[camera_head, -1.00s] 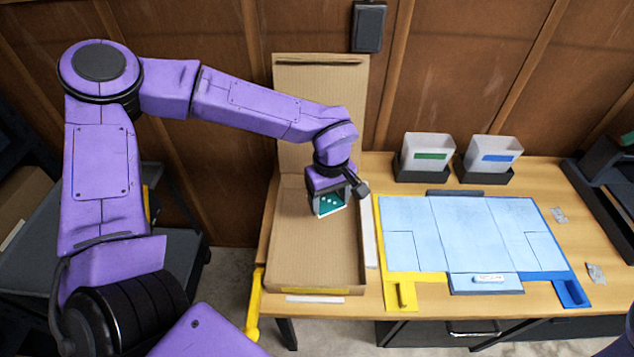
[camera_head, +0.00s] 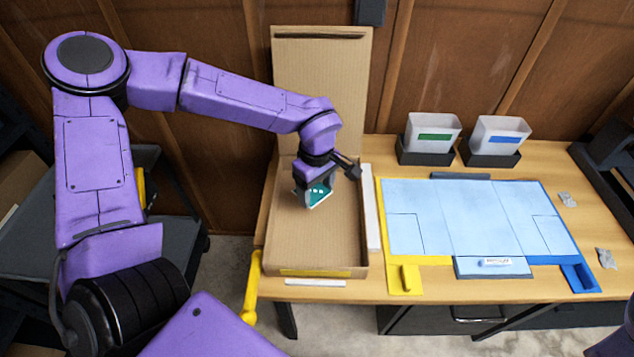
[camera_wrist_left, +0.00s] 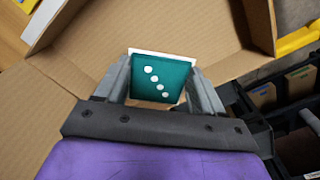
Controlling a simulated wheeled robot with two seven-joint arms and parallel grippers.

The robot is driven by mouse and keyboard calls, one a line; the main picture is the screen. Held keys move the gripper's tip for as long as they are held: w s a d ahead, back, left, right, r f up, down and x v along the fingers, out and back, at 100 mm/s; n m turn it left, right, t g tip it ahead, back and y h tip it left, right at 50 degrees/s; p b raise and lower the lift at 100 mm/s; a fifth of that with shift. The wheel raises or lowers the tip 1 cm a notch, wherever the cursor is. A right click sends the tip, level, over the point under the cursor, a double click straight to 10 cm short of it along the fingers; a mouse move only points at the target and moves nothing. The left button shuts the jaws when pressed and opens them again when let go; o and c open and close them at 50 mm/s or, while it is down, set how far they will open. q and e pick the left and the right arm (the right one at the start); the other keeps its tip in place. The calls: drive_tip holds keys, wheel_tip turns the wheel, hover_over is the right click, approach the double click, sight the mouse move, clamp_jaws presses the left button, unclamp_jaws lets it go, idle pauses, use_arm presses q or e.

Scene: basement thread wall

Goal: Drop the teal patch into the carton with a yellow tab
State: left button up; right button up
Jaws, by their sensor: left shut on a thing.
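The teal patch (camera_head: 318,193) has white dots and a pale edge. My left gripper (camera_head: 314,195) is shut on it and holds it over the open cardboard carton (camera_head: 340,245). The carton's lid stands up at the back, and a yellow tab (camera_head: 316,272) runs along its front edge. In the left wrist view the teal patch (camera_wrist_left: 162,78) sits between the two fingers, with the carton's cardboard floor (camera_wrist_left: 150,25) beyond it. I cannot tell how high above the floor the patch is. At the lower right edge, a purple part of mine shows, but the right gripper is not visible.
A blue folding mat (camera_head: 465,215) with yellow and blue corner pieces lies right of the carton. Two pale bins with a green label (camera_head: 434,137) and a blue label (camera_head: 502,140) stand behind it. A yellow handle (camera_head: 251,290) is at the table's left front. A wooden wall closes the back.

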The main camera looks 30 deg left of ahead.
use_arm(q)
drive_tip(key=shift+s+r, duration=0.1)
drive_tip(key=o, duration=1.1)
drive_tip(key=shift+s+r, duration=0.1)
drive_tip(key=shift+s, duration=0.1)
drive_tip(key=shift+c, duration=0.2)
drive_tip(key=shift+w, duration=0.15)
wheel_tip(320, 180, up, 10)
drive_tip(key=shift+r+b, duration=0.2)
drive_tip(key=shift+b, duration=0.2)
